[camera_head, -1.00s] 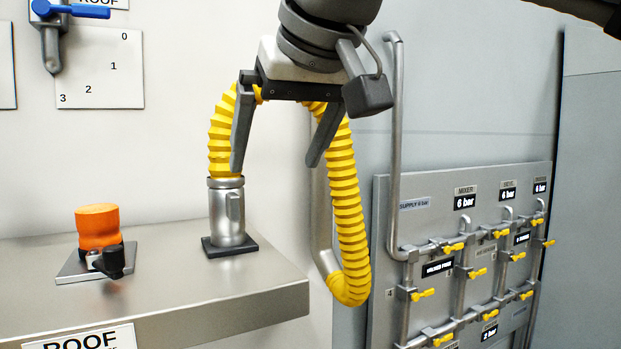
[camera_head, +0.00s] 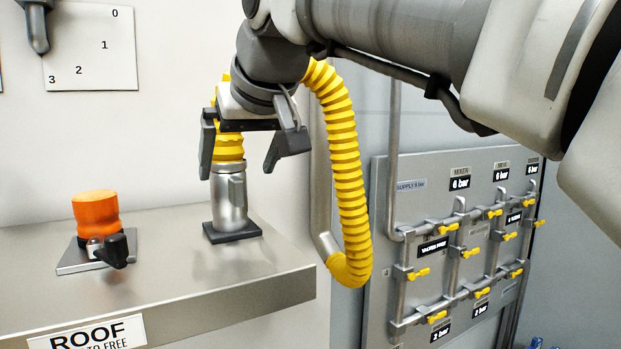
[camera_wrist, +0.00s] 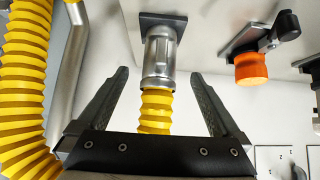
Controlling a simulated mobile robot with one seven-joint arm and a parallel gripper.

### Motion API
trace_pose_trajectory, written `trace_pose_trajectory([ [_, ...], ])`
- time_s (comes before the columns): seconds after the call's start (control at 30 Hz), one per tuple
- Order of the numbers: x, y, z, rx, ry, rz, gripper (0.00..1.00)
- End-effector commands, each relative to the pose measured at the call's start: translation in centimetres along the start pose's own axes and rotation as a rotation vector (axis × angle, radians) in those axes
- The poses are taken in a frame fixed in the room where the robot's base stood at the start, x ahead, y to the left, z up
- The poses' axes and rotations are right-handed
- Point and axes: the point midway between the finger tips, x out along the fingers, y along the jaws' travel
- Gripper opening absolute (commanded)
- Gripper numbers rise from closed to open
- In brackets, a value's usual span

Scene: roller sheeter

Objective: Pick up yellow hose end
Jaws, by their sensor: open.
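The yellow ribbed hose (camera_head: 345,150) arches up behind my gripper and hangs in a loop to the right. Its end has a grey metal coupling (camera_head: 229,198) that stands upright on a dark square base on the metal shelf. My gripper (camera_head: 238,152) is open, with its fingers on either side of the yellow hose just above the coupling. In the wrist view the open fingers (camera_wrist: 160,80) flank the hose end, with visible gaps on both sides. The coupling (camera_wrist: 160,58) shows between and beyond them.
An orange knob (camera_head: 96,212) on a plate with a black lever stands left on the shelf (camera_head: 190,282). A valve panel (camera_head: 410,215) with yellow handles and a vertical grey pipe are at right. A white numbered plate (camera_head: 88,45) hangs on the wall.

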Motion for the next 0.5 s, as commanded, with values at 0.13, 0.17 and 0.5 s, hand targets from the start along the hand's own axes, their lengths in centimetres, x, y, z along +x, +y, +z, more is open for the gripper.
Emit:
trace_pose_trajectory([
  [0.13,0.8,0.0,0.0,0.000,-0.001,0.000,1.00],
  [0.17,1.1,0.0,-0.1,0.000,-0.002,0.000,1.00],
  [0.5,5.5,0.0,-0.2,0.000,0.000,0.000,1.00],
])
